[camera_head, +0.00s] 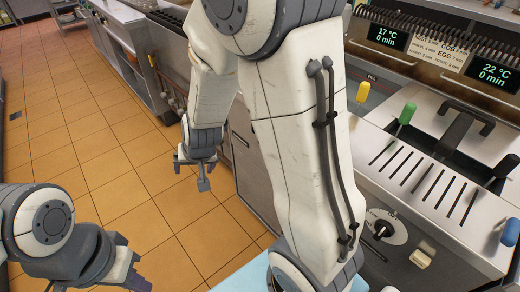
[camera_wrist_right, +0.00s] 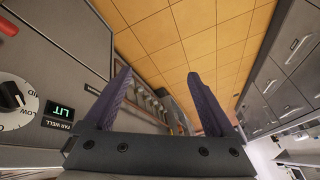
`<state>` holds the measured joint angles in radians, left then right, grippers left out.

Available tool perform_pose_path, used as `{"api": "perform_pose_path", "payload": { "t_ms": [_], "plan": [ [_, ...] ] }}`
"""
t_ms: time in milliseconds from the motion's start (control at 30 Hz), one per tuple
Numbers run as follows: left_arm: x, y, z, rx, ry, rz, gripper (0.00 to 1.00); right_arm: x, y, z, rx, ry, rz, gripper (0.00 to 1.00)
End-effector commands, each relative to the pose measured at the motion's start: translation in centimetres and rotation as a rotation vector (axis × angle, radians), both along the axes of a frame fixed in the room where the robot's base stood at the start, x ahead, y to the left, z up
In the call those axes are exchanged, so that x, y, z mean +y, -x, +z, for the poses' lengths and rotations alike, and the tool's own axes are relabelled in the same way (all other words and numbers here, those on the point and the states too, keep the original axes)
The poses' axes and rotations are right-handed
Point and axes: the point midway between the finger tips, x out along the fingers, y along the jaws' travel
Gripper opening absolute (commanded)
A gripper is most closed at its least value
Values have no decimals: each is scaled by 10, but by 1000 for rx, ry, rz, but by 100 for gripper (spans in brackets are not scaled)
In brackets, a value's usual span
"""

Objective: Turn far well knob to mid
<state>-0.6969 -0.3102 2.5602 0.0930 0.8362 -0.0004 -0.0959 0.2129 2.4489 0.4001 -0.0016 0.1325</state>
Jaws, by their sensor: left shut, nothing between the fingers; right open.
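The far well knob (camera_wrist_right: 12,98) is black on a round white dial, cut by the left edge of the right wrist view. A FAR WELL label and a display (camera_wrist_right: 60,110) reading LIT sit beside it. Part of the word MID shows on the dial's rim; I cannot tell the knob's exact setting. My right gripper (camera_wrist_right: 160,88) is open and empty, to the right of the knob and apart from it. In the head view it (camera_head: 192,172) hangs over the floor beside the counter front. My left gripper (camera_head: 138,282) is shut and empty at the bottom left.
A slotted steel counter (camera_head: 425,180) with another black knob (camera_head: 383,229) on a white dial stands at the right. My right arm hides part of the counter. The tiled floor (camera_head: 110,150) at left is clear.

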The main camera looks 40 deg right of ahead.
Motion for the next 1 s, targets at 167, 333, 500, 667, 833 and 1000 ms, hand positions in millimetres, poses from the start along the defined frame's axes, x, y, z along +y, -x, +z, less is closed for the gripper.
{"api": "perform_pose_path", "payload": {
  "t_ms": [167,333,500,667,833,1000],
  "plan": [
    [0,0,-4,0,0,0,0,-22,-64,-30,-179,-71,-415,90],
    [0,0,-4,0,0,0,0,-72,-93,-62,-447,-29,-945,90],
    [0,0,-4,0,0,0,0,-122,-51,-79,-778,182,-1364,90],
    [0,0,-4,0,0,0,0,-135,1,-75,-1026,397,-1533,90],
    [0,0,-3,0,0,0,0,-136,26,-68,-1147,510,-1580,90],
    [0,0,0,0,0,0,0,-155,28,-66,-1161,527,-1586,90]
  ]
}}
